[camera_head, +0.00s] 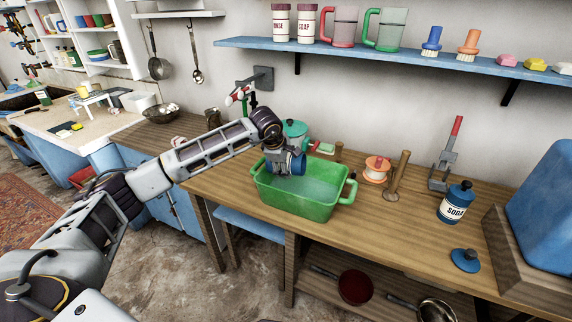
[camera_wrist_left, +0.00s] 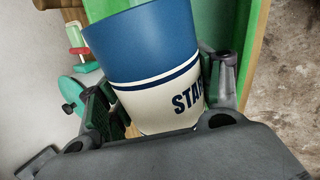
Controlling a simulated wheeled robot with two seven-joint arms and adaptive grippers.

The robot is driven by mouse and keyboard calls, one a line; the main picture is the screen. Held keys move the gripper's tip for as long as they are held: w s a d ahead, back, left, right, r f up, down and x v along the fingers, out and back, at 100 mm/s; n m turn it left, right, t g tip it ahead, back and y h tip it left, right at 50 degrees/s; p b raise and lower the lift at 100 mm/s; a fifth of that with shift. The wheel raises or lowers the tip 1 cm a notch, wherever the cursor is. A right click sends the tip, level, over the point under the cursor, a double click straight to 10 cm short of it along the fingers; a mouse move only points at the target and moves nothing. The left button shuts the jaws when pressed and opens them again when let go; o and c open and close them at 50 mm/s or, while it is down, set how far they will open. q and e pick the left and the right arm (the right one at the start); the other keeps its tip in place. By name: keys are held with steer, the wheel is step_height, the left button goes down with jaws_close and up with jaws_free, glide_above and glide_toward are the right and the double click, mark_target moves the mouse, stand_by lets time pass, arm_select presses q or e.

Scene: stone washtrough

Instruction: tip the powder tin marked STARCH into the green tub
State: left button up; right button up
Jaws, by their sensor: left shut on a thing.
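The starch tin, blue over cream with dark letters "STA" showing, fills the middle of the left wrist view (camera_wrist_left: 155,75). My left gripper (camera_wrist_left: 160,105) is shut around its cream part. In the head view the gripper (camera_head: 278,152) holds the tin (camera_head: 298,164) over the back left part of the green tub (camera_head: 300,205). The tin looks tilted there, its blue end toward the right. The tub stands on the wooden bench and has pale contents. The tin's mouth is hidden, and I cannot tell whether powder is falling. My right gripper is out of view.
A blue shelf (camera_head: 400,58) hangs above.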

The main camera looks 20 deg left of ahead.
arm_select(q)
steer(key=shift+r, duration=0.2)
steer(key=shift+d+r+y+p, duration=0.25)
steer(key=shift+y+p, duration=0.25)
steer(key=shift+y, duration=0.2)
steer(key=shift+r+m+y, duration=0.1)
steer(key=shift+m+y, duration=0.2)
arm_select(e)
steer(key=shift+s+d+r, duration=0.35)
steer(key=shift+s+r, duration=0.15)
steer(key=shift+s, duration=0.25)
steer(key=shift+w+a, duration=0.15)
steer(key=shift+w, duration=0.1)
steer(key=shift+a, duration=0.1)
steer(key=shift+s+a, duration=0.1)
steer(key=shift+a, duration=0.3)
